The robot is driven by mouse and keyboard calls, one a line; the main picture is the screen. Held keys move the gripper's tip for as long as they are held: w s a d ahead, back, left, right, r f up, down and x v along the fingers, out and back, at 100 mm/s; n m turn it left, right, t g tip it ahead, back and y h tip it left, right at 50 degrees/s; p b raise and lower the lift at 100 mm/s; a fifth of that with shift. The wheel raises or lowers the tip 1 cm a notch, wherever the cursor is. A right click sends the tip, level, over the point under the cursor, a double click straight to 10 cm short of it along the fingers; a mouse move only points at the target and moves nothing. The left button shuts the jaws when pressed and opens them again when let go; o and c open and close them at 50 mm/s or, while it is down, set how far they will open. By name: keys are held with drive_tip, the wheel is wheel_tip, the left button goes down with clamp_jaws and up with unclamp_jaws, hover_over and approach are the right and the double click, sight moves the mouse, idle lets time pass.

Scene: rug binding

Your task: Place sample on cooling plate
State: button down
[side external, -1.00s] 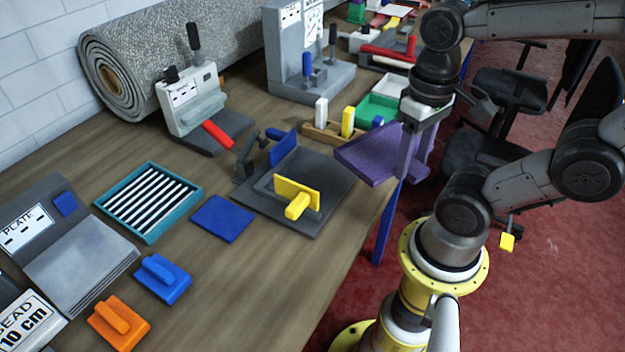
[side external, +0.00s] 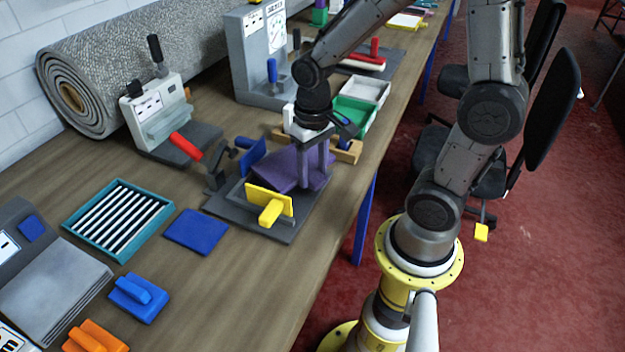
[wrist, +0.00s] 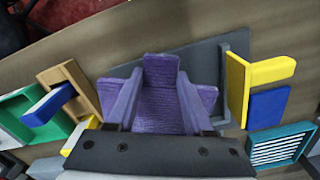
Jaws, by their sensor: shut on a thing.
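The purple ribbed sample (side external: 282,168) is in my gripper (side external: 316,165), over the dark grey fixture board (side external: 262,222). It lies between a blue upright block (side external: 251,153) and a yellow upright plate with a handle (side external: 270,200). The yellow plate hides part of it. I cannot tell whether it touches the board. The teal slatted rack (side external: 72,225), which looks like the cooling plate, stands to the left on the bench.
A flat blue pad (side external: 197,232) lies between the rack and the fixture. A green tray (side external: 355,115) and a wooden holder (side external: 347,150) stand close behind my gripper. A press with a red handle (side external: 185,146) and a rolled grey rug (side external: 110,75) are farther back.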

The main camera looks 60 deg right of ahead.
drive_tip(key=shift+w+f, duration=0.1)
drive_tip(key=shift+f, duration=1.5)
drive_tip(key=shift+f, duration=0.15)
drive_tip(key=shift+c, duration=1.5)
unclamp_jaws()
wheel_tip(320, 180, up, 11)
drive_tip(key=shift+r, duration=0.1)
drive_tip(key=s+a+r+n+t, duration=0.3)
drive_tip(key=s+r+n+t, duration=0.1)
drive_tip(key=s, duration=0.3)
drive_tip(key=shift+s+r+t, duration=0.2)
drive_tip(key=shift+r+t, duration=0.3)
drive_tip(key=shift+r, duration=0.25)
drive_tip(key=shift+o, duration=0.5)
drive_tip(key=shift+s+a+n+t, duration=0.2)
drive_tip(key=shift+s+n+t, duration=0.1)
drive_tip(key=shift+s, duration=0.05)
